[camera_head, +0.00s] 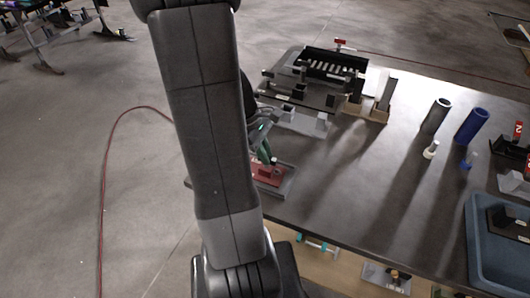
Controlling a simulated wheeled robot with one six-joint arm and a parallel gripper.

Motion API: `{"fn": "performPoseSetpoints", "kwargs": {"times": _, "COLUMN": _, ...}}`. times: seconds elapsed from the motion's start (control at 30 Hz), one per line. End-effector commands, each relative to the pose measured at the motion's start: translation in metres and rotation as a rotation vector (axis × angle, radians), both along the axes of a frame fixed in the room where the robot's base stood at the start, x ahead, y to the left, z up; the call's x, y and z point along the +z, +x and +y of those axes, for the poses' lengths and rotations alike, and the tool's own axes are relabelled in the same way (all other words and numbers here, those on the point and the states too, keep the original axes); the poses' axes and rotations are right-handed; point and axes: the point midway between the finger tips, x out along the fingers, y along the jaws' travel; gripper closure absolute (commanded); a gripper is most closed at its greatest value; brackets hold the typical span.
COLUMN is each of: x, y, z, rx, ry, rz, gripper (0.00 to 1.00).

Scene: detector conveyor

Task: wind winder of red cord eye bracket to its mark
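A red plate-like piece (268,176) sits on a grey base (284,188) at the near left edge of the table, and I take it for the red cord eye bracket. My arm crosses the view and hides its left part. My gripper (266,156) is just above the red piece, partly behind my arm, with dark parts and a green piece at its end. It seems to reach down to the red piece, but I cannot tell whether they touch. The fingers are too small and hidden to tell open from shut. I cannot make out the winder or its mark.
A black conveyor unit (330,64) stands at the back of the dark table (345,205). A grey cylinder (436,116) and a blue cylinder (472,125) stand at the right. A blue tray (478,245) lies at the near right. The table's middle is clear.

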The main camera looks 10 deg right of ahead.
Motion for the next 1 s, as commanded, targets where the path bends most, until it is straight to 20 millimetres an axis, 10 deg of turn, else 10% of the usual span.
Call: {"fn": "performPoseSetpoints", "kwargs": {"times": 1.0, "x": 0.0017, "y": 0.0029, "z": -0.0034, "rx": -0.606, "ry": 0.001, "rz": 0.000, "gripper": 1.00}}
